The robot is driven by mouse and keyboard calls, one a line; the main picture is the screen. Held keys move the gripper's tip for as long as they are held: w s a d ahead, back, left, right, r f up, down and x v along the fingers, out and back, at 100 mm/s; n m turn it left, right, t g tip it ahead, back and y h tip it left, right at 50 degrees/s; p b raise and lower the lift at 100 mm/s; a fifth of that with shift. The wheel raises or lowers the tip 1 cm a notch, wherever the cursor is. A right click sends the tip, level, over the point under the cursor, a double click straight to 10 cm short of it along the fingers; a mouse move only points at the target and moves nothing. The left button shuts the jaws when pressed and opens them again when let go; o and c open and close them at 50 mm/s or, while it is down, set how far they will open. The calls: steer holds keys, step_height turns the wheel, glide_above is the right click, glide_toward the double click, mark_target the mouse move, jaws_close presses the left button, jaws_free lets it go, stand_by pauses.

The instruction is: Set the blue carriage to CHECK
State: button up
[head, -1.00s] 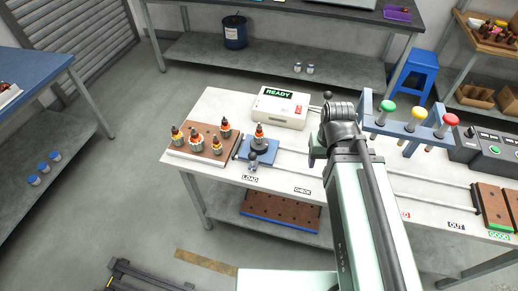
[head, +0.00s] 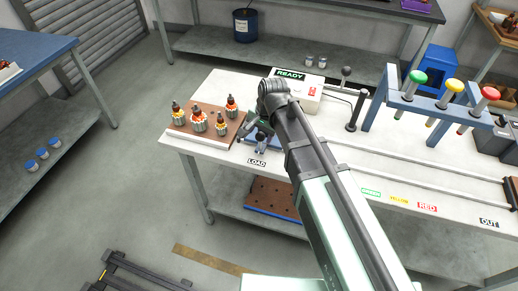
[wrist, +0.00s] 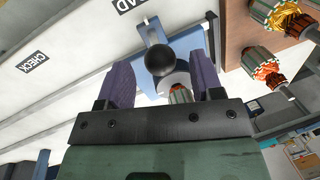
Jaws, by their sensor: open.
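The blue carriage (wrist: 151,81) is at LOAD on its rail, with an armature (wrist: 179,95) on it. Its black ball knob (wrist: 160,60) lies between my gripper's two fingers (wrist: 160,78) in the wrist view. The fingers are open, one on each side of the knob, and I see no clear contact. In the head view my arm hides much of the carriage (head: 262,143). The CHECK label (wrist: 27,69) is on the white bench top at the left of the wrist view; my arm covers it in the head view.
A brown tray (head: 178,133) of several armatures stands just left of the carriage. The READY box (head: 312,92) and a black-knobbed post (head: 352,125) are behind. A blue frame with green, yellow and red knobs (head: 419,77) stands to the right. The rail between is clear.

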mark_target(259, 140)
steer(key=f+b, duration=0.2)
steer(key=f, duration=0.1)
steer(key=a+f+b, duration=0.1)
steer(key=f, duration=0.1)
steer(key=shift+w, duration=0.2)
steer(key=shift+r, duration=0.25)
steer(key=shift+d, duration=0.1)
jaws_close()
